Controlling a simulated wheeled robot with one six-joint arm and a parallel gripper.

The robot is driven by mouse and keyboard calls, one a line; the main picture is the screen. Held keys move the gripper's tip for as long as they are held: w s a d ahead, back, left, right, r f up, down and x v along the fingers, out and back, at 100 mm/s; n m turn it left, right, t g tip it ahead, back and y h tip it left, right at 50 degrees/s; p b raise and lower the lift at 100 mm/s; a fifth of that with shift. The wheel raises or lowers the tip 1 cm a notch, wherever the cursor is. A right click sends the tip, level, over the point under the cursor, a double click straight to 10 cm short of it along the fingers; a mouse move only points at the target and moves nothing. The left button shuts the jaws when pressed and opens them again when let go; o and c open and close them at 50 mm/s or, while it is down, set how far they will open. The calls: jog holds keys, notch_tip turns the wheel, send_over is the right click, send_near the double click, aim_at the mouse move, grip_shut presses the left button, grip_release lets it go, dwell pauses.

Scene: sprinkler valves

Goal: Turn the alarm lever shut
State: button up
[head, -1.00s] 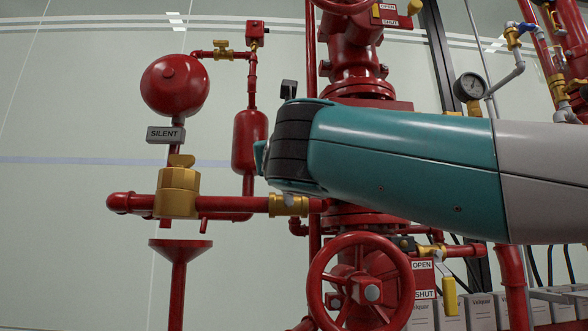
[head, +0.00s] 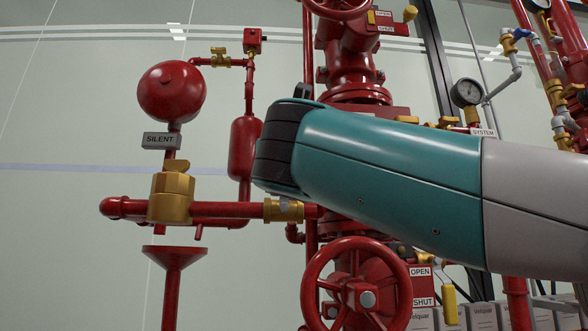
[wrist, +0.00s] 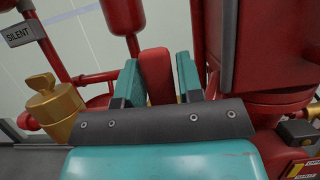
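My gripper (wrist: 161,82) shows in the wrist view as two teal fingers, one on each side of a red, flat-ended bar (wrist: 155,70). The bar looks like the alarm lever, though no label on it shows. It fills nearly all the gap between the fingers. I cannot tell whether they press on it or stand slightly apart. In the head view my teal arm hides the gripper and the bar.
A brass valve (head: 172,196) and the SILENT tag (head: 161,140) are at left, with a red gong (head: 171,92) above. A red handwheel (head: 357,288) with an OPEN/SHUT plate (head: 421,286) stands below my arm. Red pipework is close around the gripper.

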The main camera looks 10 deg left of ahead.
jog(key=shift+o, duration=1.3)
jog(key=shift+s+f, duration=0.1)
jog(key=b+v, duration=0.6)
jog(key=v, duration=1.1)
jog(key=shift+s, duration=0.15)
